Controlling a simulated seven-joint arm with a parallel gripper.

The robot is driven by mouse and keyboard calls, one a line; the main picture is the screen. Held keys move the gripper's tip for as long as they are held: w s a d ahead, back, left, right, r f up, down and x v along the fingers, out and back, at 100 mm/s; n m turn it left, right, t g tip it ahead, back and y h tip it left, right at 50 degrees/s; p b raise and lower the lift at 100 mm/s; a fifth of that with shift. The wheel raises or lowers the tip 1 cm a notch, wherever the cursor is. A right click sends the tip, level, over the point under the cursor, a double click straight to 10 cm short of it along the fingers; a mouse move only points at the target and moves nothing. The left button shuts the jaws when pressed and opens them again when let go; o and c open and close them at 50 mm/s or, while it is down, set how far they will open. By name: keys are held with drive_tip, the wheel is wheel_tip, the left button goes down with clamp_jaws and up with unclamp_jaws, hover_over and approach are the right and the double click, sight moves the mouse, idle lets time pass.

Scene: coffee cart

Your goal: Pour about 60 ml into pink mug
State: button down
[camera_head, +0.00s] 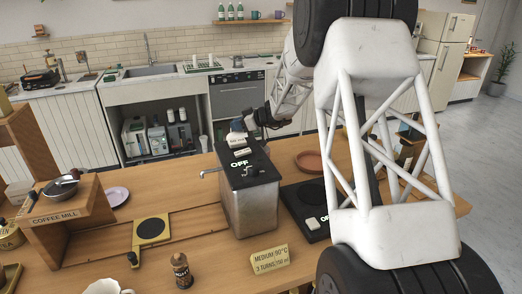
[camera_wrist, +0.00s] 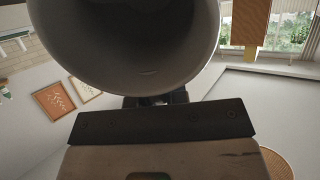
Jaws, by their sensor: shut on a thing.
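My gripper (camera_head: 250,122) is behind the metal water boiler (camera_head: 250,207) in the head view, small and partly hidden. It is shut on a grey round vessel (camera_wrist: 130,75), which fills the upper part of the wrist view. A dark bar and a wooden piece (camera_wrist: 160,162) lie below the vessel there. A pale object with a bluish top (camera_head: 237,138) shows beside my gripper in the head view; I cannot tell whether it is the held vessel. No clearly pink mug shows. A cream cup (camera_head: 106,287) is cut off at the bottom edge. No liquid stream is visible.
The boiler carries an OFF label and a side tap. My arm covers the right side.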

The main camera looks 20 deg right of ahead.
drive_tip(key=shift+s+d+r+y, duration=0.1)
drive_tip(key=shift+d+r+y, duration=0.1)
drive_tip(key=shift+r+y, duration=0.1)
idle(0.5)
drive_tip(key=shift+s+d+r+t+y, duration=0.4)
drive_tip(key=shift+s+d+r+t, duration=0.15)
drive_tip(key=shift+d+r, duration=0.2)
idle(0.5)
drive_tip(key=shift+a, duration=0.1)
drive_tip(key=shift+w+a+f+g+h, duration=0.35)
drive_tip(key=shift+w+a+f+h, duration=0.2)
drive_tip(key=shift+a+f, duration=0.3)
drive_tip(key=shift+w+a+f+g+h, duration=0.25)
drive_tip(key=shift+f+g+h, duration=0.15)
drive_tip(key=shift+h, duration=0.1)
drive_tip(key=shift+w+a+f+g+h, duration=0.2)
drive_tip(key=shift+f+g+h, duration=0.15)
drive_tip(key=shift+h, duration=0.1)
drive_tip(key=shift+a+f, duration=0.1)
drive_tip(key=shift+w+a+f+g+h, duration=0.15)
drive_tip(key=shift+f+g+h, duration=0.1)
drive_tip(key=shift+h, duration=0.15)
drive_tip(key=shift+w+a+r+g+h, duration=0.15)
drive_tip(key=shift+w+a+g+h, duration=0.1)
drive_tip(key=shift+g+h, duration=0.3)
drive_tip(key=shift+a+f+h, duration=0.15)
drive_tip(key=shift+f+h, duration=0.2)
drive_tip(key=shift+f, duration=0.15)
